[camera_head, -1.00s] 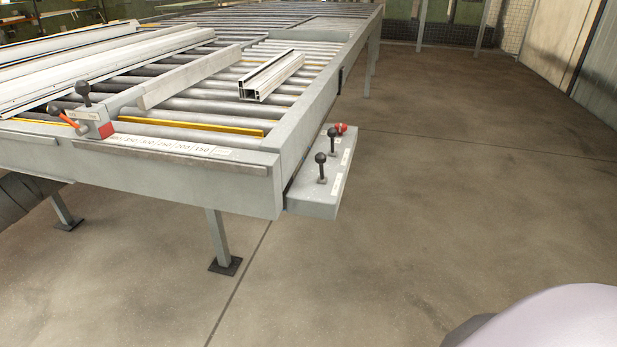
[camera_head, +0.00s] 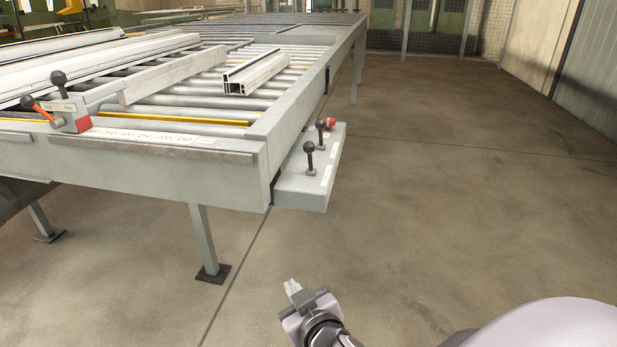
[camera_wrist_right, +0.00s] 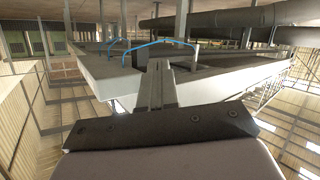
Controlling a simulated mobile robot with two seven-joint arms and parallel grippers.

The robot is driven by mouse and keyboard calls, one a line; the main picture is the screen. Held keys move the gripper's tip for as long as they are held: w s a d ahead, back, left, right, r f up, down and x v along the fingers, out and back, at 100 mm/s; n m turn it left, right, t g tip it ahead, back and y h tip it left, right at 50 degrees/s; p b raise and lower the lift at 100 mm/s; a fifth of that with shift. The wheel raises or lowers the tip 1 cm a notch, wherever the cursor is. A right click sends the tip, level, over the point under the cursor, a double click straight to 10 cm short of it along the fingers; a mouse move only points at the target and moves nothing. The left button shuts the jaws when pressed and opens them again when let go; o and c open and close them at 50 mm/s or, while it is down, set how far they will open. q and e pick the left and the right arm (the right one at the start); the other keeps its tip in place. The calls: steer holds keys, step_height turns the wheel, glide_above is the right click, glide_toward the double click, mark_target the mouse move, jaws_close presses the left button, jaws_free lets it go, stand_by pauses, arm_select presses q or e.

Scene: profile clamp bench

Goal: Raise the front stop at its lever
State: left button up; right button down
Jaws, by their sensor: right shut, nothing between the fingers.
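A grey control box (camera_head: 300,190) is fixed to the right side of the bench, near its front corner. Two upright levers with black ball knobs stand on it: a nearer lever (camera_head: 310,158) and a farther lever (camera_head: 320,138). I cannot tell which one belongs to the front stop, and the stop itself is not clearly seen. My right gripper (camera_head: 291,287) is low in front of the box, over the floor, apart from both levers. It is shut and empty; its fingers (camera_wrist_right: 156,84) also show in the right wrist view. My left gripper is out of view.
The roller bench (camera_head: 130,170) fills the left, with aluminium profiles (camera_head: 255,74) on it. A stop block (camera_head: 76,122) with black knobs and an orange-red handle sits on its front scale rail. A red knob (camera_head: 330,122) is on the box. The floor (camera_head: 470,190) at right is free.

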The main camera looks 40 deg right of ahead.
arm_select(q)
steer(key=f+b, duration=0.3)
steer(key=b, duration=0.1)
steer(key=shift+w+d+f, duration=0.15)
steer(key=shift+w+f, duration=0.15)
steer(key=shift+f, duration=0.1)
arm_select(e)
steer(key=w+d+r+m+t+h, duration=0.1)
steer(key=d+r+m+h, duration=0.1)
steer(key=r, duration=0.5)
steer(key=w+d+r+m+t+h, duration=0.1)
steer(key=w+d+r+m+h, duration=0.1)
steer(key=r+m+h, duration=0.3)
step_height(320, 180, up, 3)
steer(key=shift+w+d+r+h, duration=0.1)
steer(key=shift+w+d+h, duration=0.1)
steer(key=shift+d+h, duration=0.7)
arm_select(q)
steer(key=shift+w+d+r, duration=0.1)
arm_select(e)
steer(key=shift+a, duration=0.15)
